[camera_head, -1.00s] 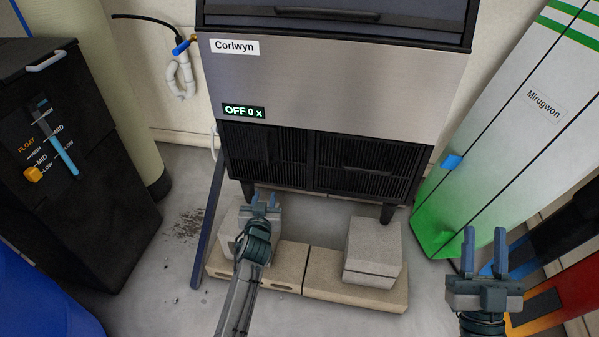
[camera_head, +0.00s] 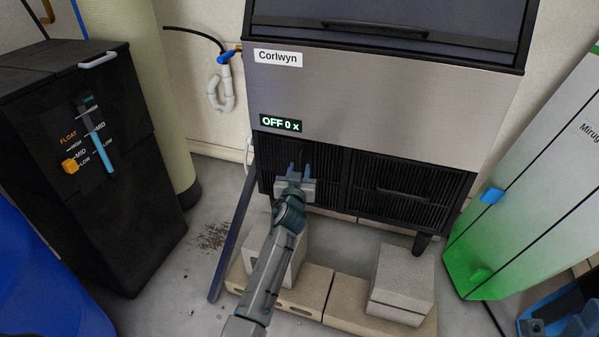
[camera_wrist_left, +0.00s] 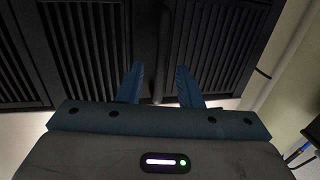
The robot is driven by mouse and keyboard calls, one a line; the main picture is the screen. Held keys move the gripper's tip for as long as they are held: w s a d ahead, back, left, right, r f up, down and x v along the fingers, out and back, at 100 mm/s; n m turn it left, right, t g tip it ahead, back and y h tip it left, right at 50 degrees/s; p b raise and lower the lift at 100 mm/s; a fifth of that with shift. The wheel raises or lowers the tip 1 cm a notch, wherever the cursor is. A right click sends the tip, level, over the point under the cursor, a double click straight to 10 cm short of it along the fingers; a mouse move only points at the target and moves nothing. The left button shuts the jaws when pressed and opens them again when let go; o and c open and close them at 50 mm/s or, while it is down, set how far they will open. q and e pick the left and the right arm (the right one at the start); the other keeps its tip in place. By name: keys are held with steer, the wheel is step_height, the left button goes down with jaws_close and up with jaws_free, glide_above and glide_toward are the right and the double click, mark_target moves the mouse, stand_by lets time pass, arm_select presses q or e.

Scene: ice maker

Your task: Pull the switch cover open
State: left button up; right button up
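The ice maker (camera_head: 390,105) has two black slatted panels along its lower front. The left slatted panel (camera_head: 330,172), which seems to be the switch cover, sits flush and closed. My left gripper (camera_head: 298,168) is in front of this panel, open, with its fingers pointing at it. In the left wrist view a dark vertical bar (camera_wrist_left: 161,50) on the front lines up with the gap between the two blue fingers (camera_wrist_left: 158,87). The fingers stand apart with nothing clamped; I cannot tell whether they touch the bar. My right gripper is out of view.
A display (camera_head: 281,123) reads OFF 0 x. Concrete blocks (camera_head: 402,280) stand on a pale slab below the machine. A dark slanted post (camera_head: 232,235) is left of my arm. A black unit (camera_head: 85,200) stands at left, a green-white cabinet (camera_head: 535,190) at right.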

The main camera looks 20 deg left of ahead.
arm_select(q)
steer(key=shift+w, duration=0.35)
jaws_close()
steer(key=shift+a, duration=0.1)
